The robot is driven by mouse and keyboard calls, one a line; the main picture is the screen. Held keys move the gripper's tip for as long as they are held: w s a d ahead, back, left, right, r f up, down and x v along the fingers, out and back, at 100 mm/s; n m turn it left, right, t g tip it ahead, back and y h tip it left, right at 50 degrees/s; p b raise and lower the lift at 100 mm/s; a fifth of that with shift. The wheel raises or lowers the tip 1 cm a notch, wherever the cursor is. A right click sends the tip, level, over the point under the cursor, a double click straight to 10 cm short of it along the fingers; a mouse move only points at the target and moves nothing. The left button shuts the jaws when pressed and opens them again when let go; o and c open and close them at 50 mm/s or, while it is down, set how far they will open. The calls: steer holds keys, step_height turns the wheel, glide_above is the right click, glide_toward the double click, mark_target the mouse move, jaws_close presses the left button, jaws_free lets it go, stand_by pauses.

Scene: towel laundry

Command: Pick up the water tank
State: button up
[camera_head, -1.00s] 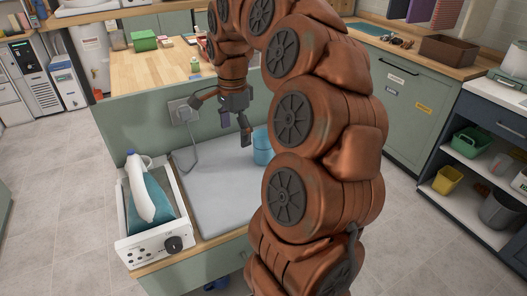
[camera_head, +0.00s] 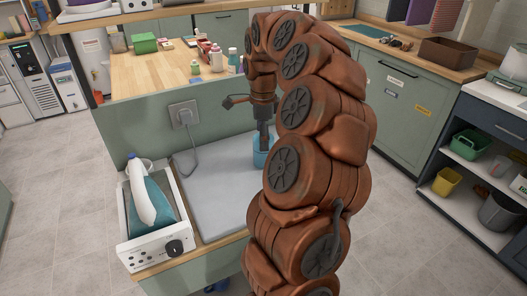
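A light-blue, cup-like container (camera_head: 259,159), which I take for the water tank, stands on the grey board (camera_head: 205,190) on the low counter. My arm hides its right side. My gripper (camera_head: 264,148) points down at the container's top, and its lower end overlaps the rim. I cannot tell whether it touches the container, or whether its fingers are apart or closed.
A green panel (camera_head: 135,123) with a corded wall socket (camera_head: 184,115) rises behind the board. Bottles (camera_head: 216,59) and a green box (camera_head: 144,43) stand on the wooden worktop beyond. Shelves with bins (camera_head: 446,181) are at right. The left part of the board is clear.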

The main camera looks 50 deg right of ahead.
steer(key=shift+d+f+p, duration=0.15)
steer(key=shift+f+p, duration=0.35)
steer(key=shift+f, duration=1.25)
steer(key=c, duration=1.3)
steer(key=shift+r, duration=0.15)
steer(key=shift+r+b, duration=0.65)
steer(key=shift+r, duration=0.45)
steer(key=shift+s+r, duration=0.1)
steer(key=shift+r, duration=0.4)
steer(key=s+a+r+b, duration=0.1)
steer(key=s+a+b, duration=0.4)
steer(key=a, duration=0.9)
steer(key=r+p, duration=0.3)
steer(key=p, duration=0.1)
steer(key=s+r+p, duration=0.1)
steer(key=r+p, duration=0.1)
steer(key=shift+a+r, duration=0.35)
steer(key=shift+a, duration=0.05)
